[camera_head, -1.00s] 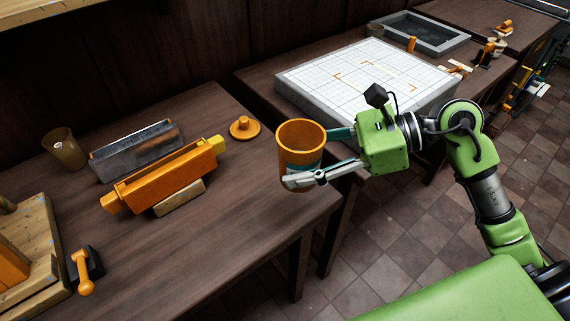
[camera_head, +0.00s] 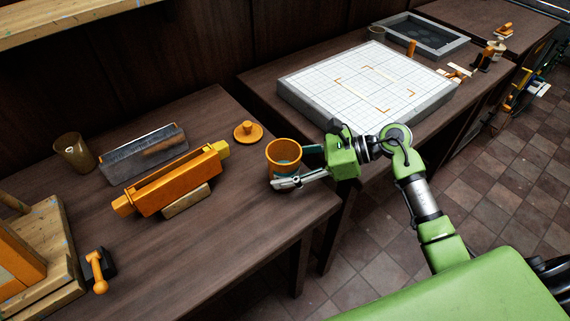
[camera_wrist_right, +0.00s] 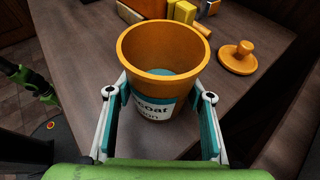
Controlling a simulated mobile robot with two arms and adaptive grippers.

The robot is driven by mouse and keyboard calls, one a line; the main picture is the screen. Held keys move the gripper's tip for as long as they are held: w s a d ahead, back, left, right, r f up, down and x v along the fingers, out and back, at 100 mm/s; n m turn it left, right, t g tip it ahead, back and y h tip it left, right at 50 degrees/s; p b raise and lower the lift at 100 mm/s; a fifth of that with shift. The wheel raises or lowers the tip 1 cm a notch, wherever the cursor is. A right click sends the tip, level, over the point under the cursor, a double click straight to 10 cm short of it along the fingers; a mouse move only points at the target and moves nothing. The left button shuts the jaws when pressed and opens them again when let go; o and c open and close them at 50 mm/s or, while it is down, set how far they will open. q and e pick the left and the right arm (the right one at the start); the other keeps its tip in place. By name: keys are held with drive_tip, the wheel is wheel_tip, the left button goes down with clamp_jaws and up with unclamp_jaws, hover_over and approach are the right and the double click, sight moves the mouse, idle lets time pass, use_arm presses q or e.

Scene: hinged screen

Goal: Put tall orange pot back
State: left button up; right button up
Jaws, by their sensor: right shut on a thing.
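The tall orange pot (camera_head: 284,160) is an open-topped orange cup with a teal and white printed label. It is upright at the right end of the brown table (camera_head: 235,225). My right gripper (camera_head: 287,167) is shut on the pot, with one finger on each side of it. In the right wrist view the pot (camera_wrist_right: 163,48) sits between the two fingers (camera_wrist_right: 158,110), and its inside looks teal at the bottom. I cannot tell whether its base touches the table. My left gripper does not show in the head view.
An orange knobbed lid (camera_head: 248,131) lies behind and left of the pot. An orange trough-like tool (camera_head: 175,182), a grey metal trough (camera_head: 145,153) and a brown cup (camera_head: 73,152) stand further left. A white gridded board (camera_head: 365,85) lies on the table behind. The front middle is clear.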

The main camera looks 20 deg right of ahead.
drive_tip(key=shift+f+b, duration=0.15)
drive_tip(key=shift+b, duration=0.15)
drive_tip(key=o, duration=1.4)
drive_tip(key=shift+r+p, duration=0.2)
drive_tip(key=shift+p, duration=0.1)
drive_tip(key=shift+d, duration=0.3)
drive_tip(key=b+v, duration=0.3)
drive_tip(key=v, duration=0.8)
drive_tip(key=shift+s+d, duration=0.2)
